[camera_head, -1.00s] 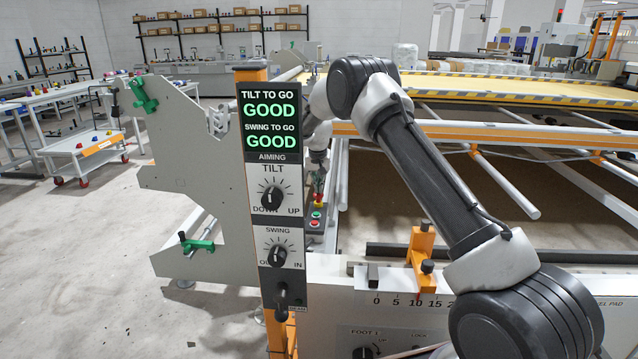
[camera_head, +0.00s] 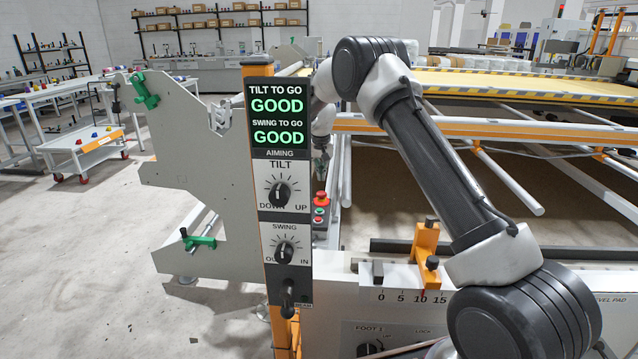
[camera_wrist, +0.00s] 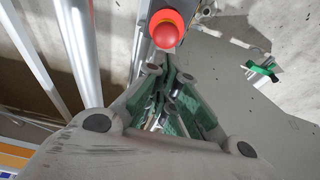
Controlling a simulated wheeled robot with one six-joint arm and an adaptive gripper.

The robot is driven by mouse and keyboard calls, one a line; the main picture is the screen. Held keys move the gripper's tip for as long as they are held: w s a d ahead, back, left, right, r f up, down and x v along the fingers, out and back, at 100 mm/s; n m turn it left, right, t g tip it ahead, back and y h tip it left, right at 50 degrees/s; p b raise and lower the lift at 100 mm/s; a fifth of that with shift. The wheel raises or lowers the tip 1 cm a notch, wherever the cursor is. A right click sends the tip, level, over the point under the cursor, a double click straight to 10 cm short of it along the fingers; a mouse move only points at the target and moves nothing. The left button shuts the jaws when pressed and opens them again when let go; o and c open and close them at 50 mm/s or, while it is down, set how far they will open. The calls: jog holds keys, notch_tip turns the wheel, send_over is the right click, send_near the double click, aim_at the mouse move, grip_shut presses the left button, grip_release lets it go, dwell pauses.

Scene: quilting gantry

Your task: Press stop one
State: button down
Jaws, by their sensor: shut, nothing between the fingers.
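A red mushroom-shaped stop button (camera_head: 320,197) sits on top of a small dark control box (camera_head: 320,228) behind the aiming panel. The box also has a green and a red button on its face. In the wrist view the red stop button (camera_wrist: 166,30) shows at the top centre, just beyond the fingertips. My gripper (camera_head: 320,178) points down above the button, partly hidden by the panel post. Its green-padded fingers (camera_wrist: 165,80) are shut and empty. A small gap seems to show between fingertips and button; contact is hard to judge.
The aiming panel (camera_head: 281,200) with tilt and swing knobs stands left of my arm; both its readouts say GOOD. A large grey end plate (camera_head: 195,150) with green clamps is to its left. Rails and the quilting frame (camera_head: 480,125) lie at right.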

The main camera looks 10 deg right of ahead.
jog(key=v, duration=0.8)
jog(key=shift+r, duration=0.15)
jog(key=shift+s, duration=0.15)
